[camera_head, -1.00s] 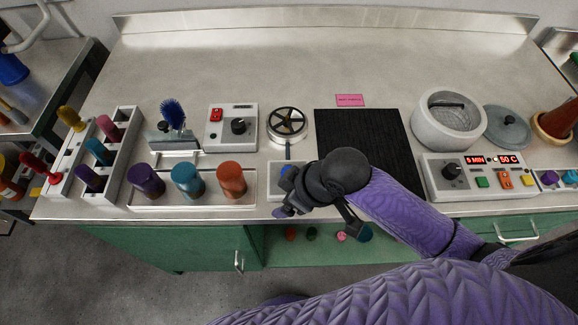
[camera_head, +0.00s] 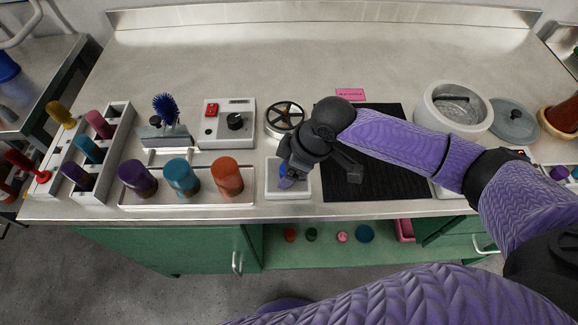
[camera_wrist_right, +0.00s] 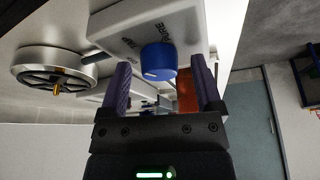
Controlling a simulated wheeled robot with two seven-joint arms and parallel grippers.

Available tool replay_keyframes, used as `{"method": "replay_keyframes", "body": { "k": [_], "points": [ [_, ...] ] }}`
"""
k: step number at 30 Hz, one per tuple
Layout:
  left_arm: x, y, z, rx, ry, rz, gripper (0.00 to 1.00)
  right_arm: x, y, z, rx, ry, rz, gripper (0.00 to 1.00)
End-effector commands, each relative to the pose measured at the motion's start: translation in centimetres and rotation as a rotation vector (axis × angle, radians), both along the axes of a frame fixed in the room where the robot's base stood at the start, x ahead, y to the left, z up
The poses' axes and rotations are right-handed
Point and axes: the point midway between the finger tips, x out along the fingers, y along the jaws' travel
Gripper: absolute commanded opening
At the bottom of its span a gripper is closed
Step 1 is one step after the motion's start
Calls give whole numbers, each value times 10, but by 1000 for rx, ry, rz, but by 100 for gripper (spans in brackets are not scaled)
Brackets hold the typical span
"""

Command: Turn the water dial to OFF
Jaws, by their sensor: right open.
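The water dial is a blue round knob (camera_wrist_right: 158,60) with a white pointer line, on a white box (camera_wrist_right: 115,32) with dark lettering, seen in the right wrist view. "PURE" shows beside the knob; the other lettering is hard to read. My right gripper (camera_wrist_right: 162,82) is open, with its purple fingers on either side of the knob; I cannot tell whether they touch it. My left gripper is not in view.
Purple, teal and orange jars stand in a white tray (camera_head: 190,203) left of the box. A round metal fixture with a spoked top (camera_head: 285,118) is behind it, and a black mat (camera_head: 385,185) lies to its right. The rear counter is clear.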

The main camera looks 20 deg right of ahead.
Motion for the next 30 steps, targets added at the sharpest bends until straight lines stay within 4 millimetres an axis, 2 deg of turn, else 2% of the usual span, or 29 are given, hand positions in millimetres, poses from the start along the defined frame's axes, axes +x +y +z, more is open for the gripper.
{"method": "replay_keyframes", "body": {
  "k": [6,15,18,30],
  "points": [
    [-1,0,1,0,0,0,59,0,0,0,0,-1,0,81],
    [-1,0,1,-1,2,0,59,0,0,1,0,-1,0,17],
    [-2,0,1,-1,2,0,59,0,0,1,0,-1,0,0],
    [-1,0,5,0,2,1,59,1,0,2,0,0,73,0]
  ]
}}
